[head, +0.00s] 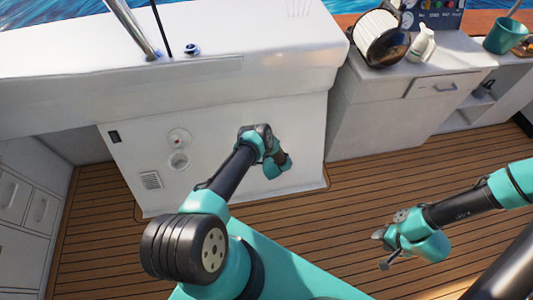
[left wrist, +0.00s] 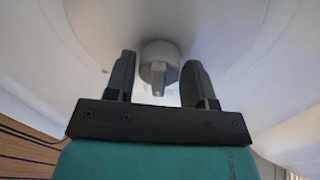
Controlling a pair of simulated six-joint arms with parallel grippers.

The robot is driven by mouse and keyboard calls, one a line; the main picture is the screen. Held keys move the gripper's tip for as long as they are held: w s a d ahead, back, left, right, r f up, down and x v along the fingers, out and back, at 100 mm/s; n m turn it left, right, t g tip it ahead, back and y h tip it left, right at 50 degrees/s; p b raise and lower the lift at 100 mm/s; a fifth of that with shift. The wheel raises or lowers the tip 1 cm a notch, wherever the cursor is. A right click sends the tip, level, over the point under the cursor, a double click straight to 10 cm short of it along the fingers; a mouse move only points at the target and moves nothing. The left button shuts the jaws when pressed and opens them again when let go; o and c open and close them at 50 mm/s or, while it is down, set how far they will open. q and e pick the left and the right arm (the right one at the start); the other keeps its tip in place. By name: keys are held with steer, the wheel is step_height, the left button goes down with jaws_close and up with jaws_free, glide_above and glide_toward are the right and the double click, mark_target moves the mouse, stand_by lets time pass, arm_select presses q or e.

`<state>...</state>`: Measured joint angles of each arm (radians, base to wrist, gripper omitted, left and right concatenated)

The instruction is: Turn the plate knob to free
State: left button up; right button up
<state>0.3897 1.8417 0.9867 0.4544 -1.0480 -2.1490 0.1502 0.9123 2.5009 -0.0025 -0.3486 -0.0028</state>
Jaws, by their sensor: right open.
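The plate knob (left wrist: 158,72) shows in the left wrist view as a grey round base with a narrow flat grip pointing toward the camera. My left gripper (left wrist: 160,62) is open, with one dark finger on each side of the knob and visible gaps between. I cannot tell how far the fingertips reach past the grip. In the head view my left arm hides this knob and the gripper's fingers. My right gripper (head: 383,250) is open and empty, low over the deck at the right, away from the panel.
The white panel (head: 220,120) carries a small red-centred fitting (head: 180,138), a round fitting (head: 179,161) and a vent (head: 150,180). Wooden deck (head: 350,200) is clear.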

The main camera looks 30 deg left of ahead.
arm_select(q)
steer(key=shift+o, duration=1.4)
steer(key=shift+s, duration=0.1)
steer(key=v, duration=1.7)
steer(key=shift+d+r, duration=0.1)
